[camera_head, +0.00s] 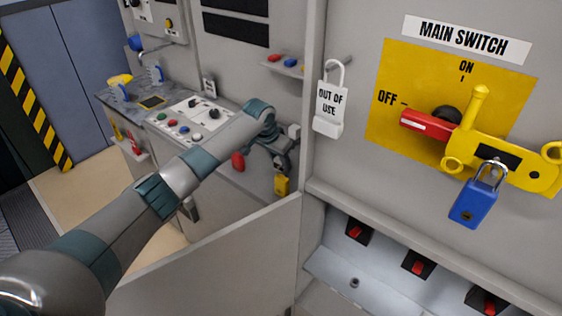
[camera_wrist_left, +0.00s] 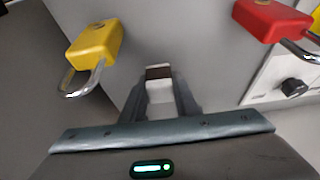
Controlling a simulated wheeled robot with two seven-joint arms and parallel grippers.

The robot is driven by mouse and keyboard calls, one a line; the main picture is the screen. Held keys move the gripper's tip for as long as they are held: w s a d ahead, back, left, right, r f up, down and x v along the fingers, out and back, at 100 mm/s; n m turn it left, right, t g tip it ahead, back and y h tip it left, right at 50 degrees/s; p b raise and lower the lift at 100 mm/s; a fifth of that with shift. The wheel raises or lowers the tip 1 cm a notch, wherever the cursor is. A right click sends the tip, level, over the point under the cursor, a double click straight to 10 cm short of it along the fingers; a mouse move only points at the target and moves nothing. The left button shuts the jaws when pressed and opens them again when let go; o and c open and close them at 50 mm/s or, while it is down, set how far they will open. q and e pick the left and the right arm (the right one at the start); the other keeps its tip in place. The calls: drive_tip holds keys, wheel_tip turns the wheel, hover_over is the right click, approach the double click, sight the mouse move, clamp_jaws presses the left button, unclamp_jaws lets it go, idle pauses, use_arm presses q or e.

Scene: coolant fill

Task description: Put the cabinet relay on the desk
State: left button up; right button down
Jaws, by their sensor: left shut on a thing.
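My left gripper (camera_head: 285,146) reaches over to the grey cabinet side, beyond the open door. In the left wrist view its fingers (camera_wrist_left: 160,97) are shut on a small white block with a dark brown end (camera_wrist_left: 160,88), which appears to be the relay. In the head view a small white piece (camera_head: 294,131) shows beside the fingers; the rest is hidden by the gripper. The desk (camera_head: 163,122) with its control panel is left of and behind the gripper. My right gripper is not in view.
A yellow padlock (camera_head: 281,185) and a red padlock (camera_head: 238,161) hang close to the gripper. The open cabinet door (camera_head: 215,262) stands in front. A small shelf (camera_head: 283,67) is above. Several red switches (camera_head: 418,265) sit in the lower cabinet. The main switch carries a blue padlock (camera_head: 474,203).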

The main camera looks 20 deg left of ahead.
use_arm(q)
drive_tip(key=shift+f, duration=0.35)
drive_tip(key=shift+f, duration=0.15)
drive_tip(key=o, duration=0.9)
drive_tip(key=shift+c, duration=0.2)
drive_tip(key=shift+s+r, duration=0.15)
drive_tip(key=shift+r, duration=0.55)
drive_tip(key=b+v, duration=0.2)
drive_tip(key=v, duration=0.9)
drive_tip(key=shift+b, duration=0.4)
drive_tip(key=shift+f, duration=0.1)
